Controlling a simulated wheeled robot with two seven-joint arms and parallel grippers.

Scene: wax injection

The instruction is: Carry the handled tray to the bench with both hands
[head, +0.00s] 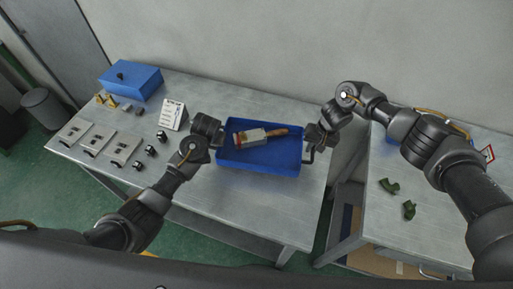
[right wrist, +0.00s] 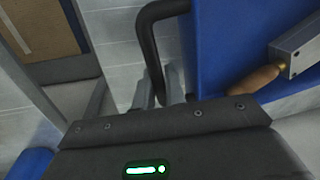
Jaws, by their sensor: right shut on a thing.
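The blue handled tray (head: 288,158) is over the right end of the left metal table. A tool with a grey metal block and a wooden handle (head: 275,133) lies in it and shows in the right wrist view (right wrist: 264,77). My right gripper (head: 312,146) is at the tray's right side. In the right wrist view its fingers (right wrist: 158,88) are shut on the dark tray handle (right wrist: 148,38). My left gripper (head: 213,137) is at the tray's left side, its fingers hidden behind my wrist. I cannot tell whether the tray touches the table.
The left table (head: 195,180) holds a blue box (head: 131,82), a white sign (head: 172,115), several grey plates (head: 99,138) and small black parts. A second metal table (head: 365,225) at right holds green parts (head: 409,210). A gap separates the tables.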

